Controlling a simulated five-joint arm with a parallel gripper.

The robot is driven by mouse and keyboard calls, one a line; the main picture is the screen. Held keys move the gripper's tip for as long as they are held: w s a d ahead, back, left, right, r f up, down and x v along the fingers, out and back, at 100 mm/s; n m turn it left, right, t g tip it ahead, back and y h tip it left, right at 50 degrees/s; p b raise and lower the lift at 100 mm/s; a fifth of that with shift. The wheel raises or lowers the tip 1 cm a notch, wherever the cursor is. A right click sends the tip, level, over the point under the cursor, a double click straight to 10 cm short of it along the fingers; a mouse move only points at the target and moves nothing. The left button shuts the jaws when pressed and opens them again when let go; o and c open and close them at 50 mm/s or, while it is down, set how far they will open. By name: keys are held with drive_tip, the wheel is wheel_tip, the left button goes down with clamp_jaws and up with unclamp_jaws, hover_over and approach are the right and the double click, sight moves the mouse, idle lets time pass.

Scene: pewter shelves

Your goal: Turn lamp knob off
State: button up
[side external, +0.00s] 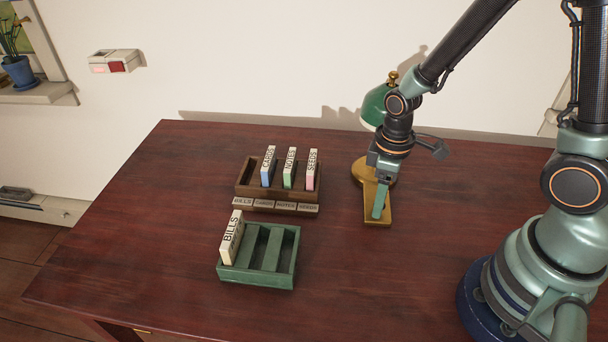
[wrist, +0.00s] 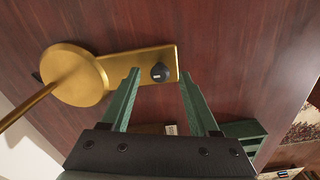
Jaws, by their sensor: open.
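The desk lamp stands at the back right of the desk in the side view, with a green shade (side external: 375,104) and a round brass base (side external: 360,168). A flat brass plate (wrist: 140,66) runs out from the base and carries a small dark lamp knob (wrist: 160,72) near its end. The knob is hidden behind my gripper in the side view. My gripper (wrist: 158,76) is open, with its green fingertips on either side of the knob in the wrist view and nothing held. In the side view my gripper (side external: 378,214) points down over the plate. I cannot tell whether the fingers touch the knob.
Left of the lamp, a brown wooden rack (side external: 238,188) holds three labelled cards. In front of it, a green tray (side external: 258,278) holds a BILLS card (side external: 231,237). The desk (side external: 150,220) is clear at left and between the lamp and my base.

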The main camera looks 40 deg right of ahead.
wheel_tip(320, 180, up, 12)
idle(0.6)
drive_tip(key=shift+r, duration=0.15)
wheel_tip(320, 180, up, 9)
drive_tip(key=d+m+t, duration=0.2)
drive_tip(key=m+t, duration=0.3)
drive_tip(key=m, duration=0.1)
drive_tip(key=shift+s+r+t, duration=0.15)
drive_tip(key=shift+s+t, duration=0.15)
drive_tip(key=shift+s, duration=0.05)
idle(0.5)
